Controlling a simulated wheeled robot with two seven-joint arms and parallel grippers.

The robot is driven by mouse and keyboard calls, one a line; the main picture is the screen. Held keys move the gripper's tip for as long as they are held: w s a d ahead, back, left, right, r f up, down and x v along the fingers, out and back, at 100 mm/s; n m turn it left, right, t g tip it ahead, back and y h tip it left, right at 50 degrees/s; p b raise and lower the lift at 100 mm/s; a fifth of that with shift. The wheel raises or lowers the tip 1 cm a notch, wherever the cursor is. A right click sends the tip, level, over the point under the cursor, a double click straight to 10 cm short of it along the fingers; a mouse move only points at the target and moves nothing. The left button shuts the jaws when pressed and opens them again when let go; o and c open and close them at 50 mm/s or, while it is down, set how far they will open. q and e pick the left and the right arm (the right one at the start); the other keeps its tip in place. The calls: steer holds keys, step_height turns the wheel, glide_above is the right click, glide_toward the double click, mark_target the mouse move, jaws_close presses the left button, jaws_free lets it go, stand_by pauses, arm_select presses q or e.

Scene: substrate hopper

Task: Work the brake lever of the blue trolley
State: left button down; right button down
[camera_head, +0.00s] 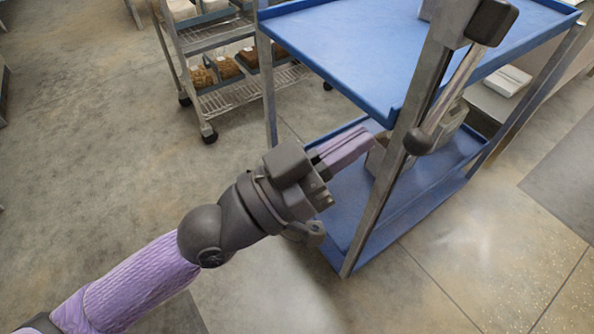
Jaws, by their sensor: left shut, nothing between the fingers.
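The blue trolley (352,62) stands at the upper right, with a blue top shelf, a blue lower shelf (342,235) and grey metal legs. The brake lever (452,88) is a light metal rod on the trolley's near corner post. It slants down to a dark ball knob (418,142) from a dark pivot block (490,22) at the top. My left gripper (366,140) comes in from the lower left. Its purple fingers are shut and empty, pointing at the near post, left of the knob and apart from it in the picture. My right gripper is not in view.
A grey wire-shelf cart (212,42) with packs of brown material (226,68) stands behind, at the upper left. A white item (508,80) lies on a surface behind the trolley at right. The concrete floor (90,140) is clear at left and front.

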arm_select(q)
steer(key=b+v, duration=0.1)
steer(key=v, duration=0.4)
steer(key=shift+s+a+f, duration=0.1)
steer(key=shift+f, duration=0.15)
